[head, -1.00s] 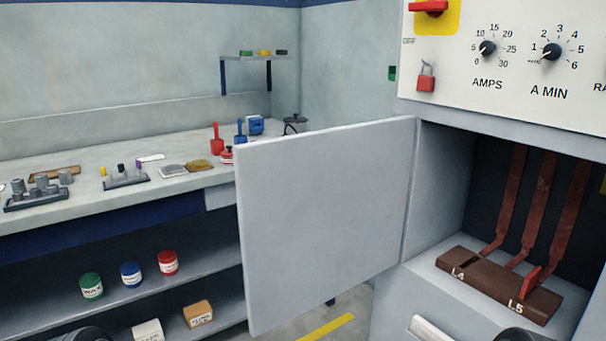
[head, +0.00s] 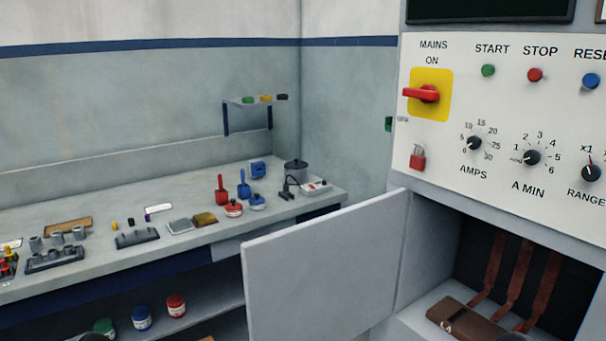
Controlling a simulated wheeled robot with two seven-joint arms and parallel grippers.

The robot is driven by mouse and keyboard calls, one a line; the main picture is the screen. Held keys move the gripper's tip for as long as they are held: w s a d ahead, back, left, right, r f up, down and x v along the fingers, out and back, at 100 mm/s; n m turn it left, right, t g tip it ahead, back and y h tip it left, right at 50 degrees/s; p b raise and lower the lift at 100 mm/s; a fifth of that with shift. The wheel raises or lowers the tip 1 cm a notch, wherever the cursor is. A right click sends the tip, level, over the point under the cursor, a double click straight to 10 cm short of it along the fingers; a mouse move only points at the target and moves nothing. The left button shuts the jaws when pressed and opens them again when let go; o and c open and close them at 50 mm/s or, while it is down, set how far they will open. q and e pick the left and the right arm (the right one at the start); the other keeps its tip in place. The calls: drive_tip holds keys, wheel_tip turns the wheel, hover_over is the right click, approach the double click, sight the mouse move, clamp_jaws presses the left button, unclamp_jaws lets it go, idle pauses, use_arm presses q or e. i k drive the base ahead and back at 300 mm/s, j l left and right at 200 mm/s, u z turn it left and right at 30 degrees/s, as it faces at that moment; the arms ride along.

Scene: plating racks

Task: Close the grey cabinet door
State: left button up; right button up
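The grey cabinet door (head: 325,275) stands wide open in the head view. It is hinged at its right edge on the grey cabinet and swings out to the left, in front of the bench. The cabinet opening (head: 480,235) to its right is dark inside, with reddish-brown straps running down to a brown block (head: 465,318). The lower part of the door is cut off by the frame. Only small dark rounded bits show at the bottom edge, perhaps parts of my arms. Neither gripper can be made out, and nothing is seen touching the door.
A white control panel (head: 510,130) with a red mains switch (head: 421,94), knobs and buttons is above the opening. A long bench (head: 110,200) at left holds small tools, with tins on the shelf below. A small wall shelf (head: 255,103) hangs behind.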

sight(332, 276)
drive_tip(key=i+j+z, duration=0.3)
drive_tip(key=j+z, duration=0.15)
drive_tip(key=j, duration=0.15)
drive_tip(key=i+j+z, duration=0.25)
drive_tip(key=j+z, duration=0.25)
drive_tip(key=j, duration=0.2)
drive_tip(key=i+j+z, duration=0.1)
drive_tip(key=j+z, duration=0.35)
drive_tip(key=j, duration=0.25)
drive_tip(key=j+z, duration=0.45)
drive_tip(key=j, duration=0.3)
drive_tip(key=k+j+z, duration=0.2)
drive_tip(key=j+z, duration=0.3)
drive_tip(key=j, duration=0.25)
drive_tip(key=k+l, duration=0.15)
drive_tip(key=l, duration=0.15)
drive_tip(key=k+l, duration=0.1)
drive_tip(key=l, duration=0.15)
drive_tip(key=k+l, duration=0.15)
drive_tip(key=l, duration=0.15)
drive_tip(key=u, duration=1.75)
